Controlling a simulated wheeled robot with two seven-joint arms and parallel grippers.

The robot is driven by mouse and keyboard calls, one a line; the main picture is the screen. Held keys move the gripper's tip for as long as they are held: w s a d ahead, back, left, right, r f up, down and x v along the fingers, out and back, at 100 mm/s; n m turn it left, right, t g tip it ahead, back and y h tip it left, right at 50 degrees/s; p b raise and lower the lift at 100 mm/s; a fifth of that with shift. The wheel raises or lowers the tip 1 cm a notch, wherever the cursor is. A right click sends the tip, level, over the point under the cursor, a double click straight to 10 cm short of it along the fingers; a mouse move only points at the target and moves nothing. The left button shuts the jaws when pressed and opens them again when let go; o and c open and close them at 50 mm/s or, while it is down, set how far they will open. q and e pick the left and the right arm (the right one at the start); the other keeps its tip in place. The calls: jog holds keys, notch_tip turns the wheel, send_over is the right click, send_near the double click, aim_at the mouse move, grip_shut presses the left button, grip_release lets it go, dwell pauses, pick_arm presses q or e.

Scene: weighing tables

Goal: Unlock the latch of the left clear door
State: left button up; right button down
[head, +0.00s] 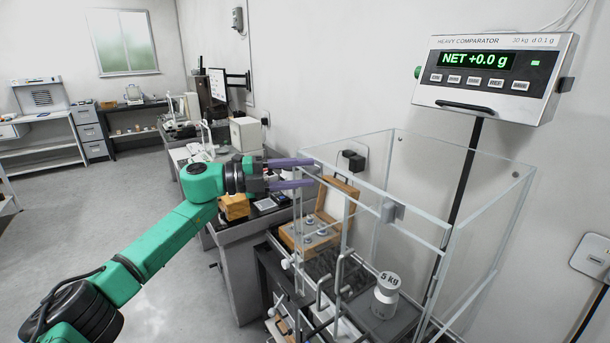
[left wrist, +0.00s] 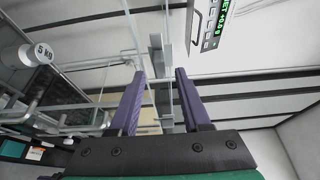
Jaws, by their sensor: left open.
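The clear-walled weighing enclosure (head: 475,215) stands on the right of the head view. Its left clear door (head: 362,235) looks upright; whether it is closed is hard to tell. My right gripper is not in view.
A 5 kg weight (head: 385,297) stands near the enclosure's lower front, also in the left wrist view (left wrist: 31,55). Bent metal handles (head: 340,275) rise beside it. An open wooden weight box (head: 325,225) lies behind. The comparator display (head: 495,75) stands above right. Floor at left is clear.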

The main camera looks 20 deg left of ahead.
pick_arm(q)
jog(key=b+v, duration=0.4)
jog(key=v, duration=0.9)
jog(key=shift+a, duration=0.25)
jog(key=shift+s+f, duration=0.1)
jog(key=shift+f, duration=0.05)
